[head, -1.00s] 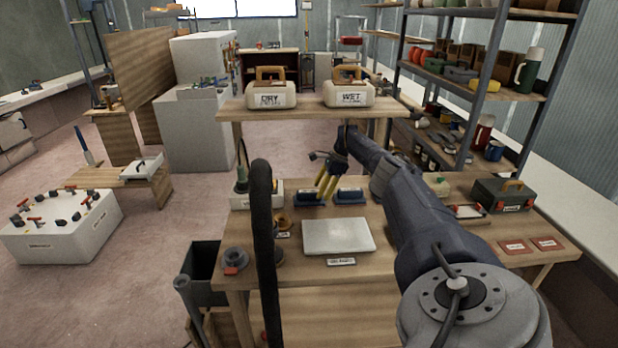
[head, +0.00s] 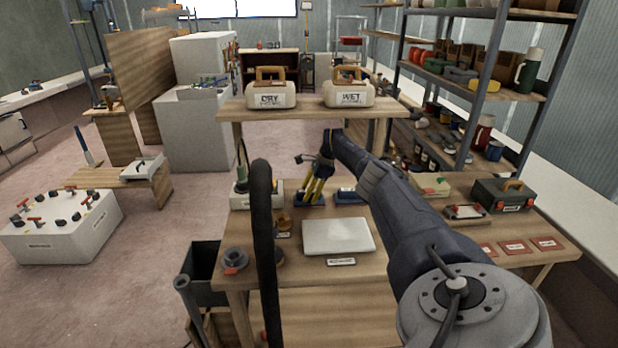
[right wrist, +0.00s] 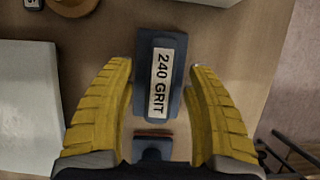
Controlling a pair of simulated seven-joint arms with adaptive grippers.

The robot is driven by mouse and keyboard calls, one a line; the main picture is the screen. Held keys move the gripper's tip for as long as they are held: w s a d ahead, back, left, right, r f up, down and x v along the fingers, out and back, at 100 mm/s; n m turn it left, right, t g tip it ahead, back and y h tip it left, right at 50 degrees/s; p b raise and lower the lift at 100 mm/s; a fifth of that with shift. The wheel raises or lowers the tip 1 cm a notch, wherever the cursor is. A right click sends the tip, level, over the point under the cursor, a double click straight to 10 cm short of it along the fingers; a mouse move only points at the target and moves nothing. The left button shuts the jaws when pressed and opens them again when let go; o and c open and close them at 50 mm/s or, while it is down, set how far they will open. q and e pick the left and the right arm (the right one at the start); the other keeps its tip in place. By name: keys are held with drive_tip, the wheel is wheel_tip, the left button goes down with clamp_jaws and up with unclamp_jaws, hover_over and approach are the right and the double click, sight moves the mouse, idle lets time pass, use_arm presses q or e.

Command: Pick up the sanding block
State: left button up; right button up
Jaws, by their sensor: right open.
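A dark blue sanding block (right wrist: 145,75) lies in the right wrist view with a white "240 GRIT" label on its top. My right gripper (right wrist: 162,75) is open, its two yellow fingers on either side of the block's near part with gaps visible. In the head view, my right gripper (head: 313,190) reaches down at the left of two blue blocks, which it partly hides (head: 300,200). The second blue block (head: 349,197) stands just to its right. My left gripper is not in view.
A pale flat panel (head: 338,236) lies in front of the blocks on the wooden bench. A shelf with the DRY (head: 270,98) and WET (head: 350,98) boxes stands behind. A small dark blue part with a reddish edge (right wrist: 153,137) shows between the finger bases.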

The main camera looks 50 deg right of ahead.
drive_tip(key=shift+f, duration=0.2)
idle(0.4)
clamp_jaws()
idle(0.4)
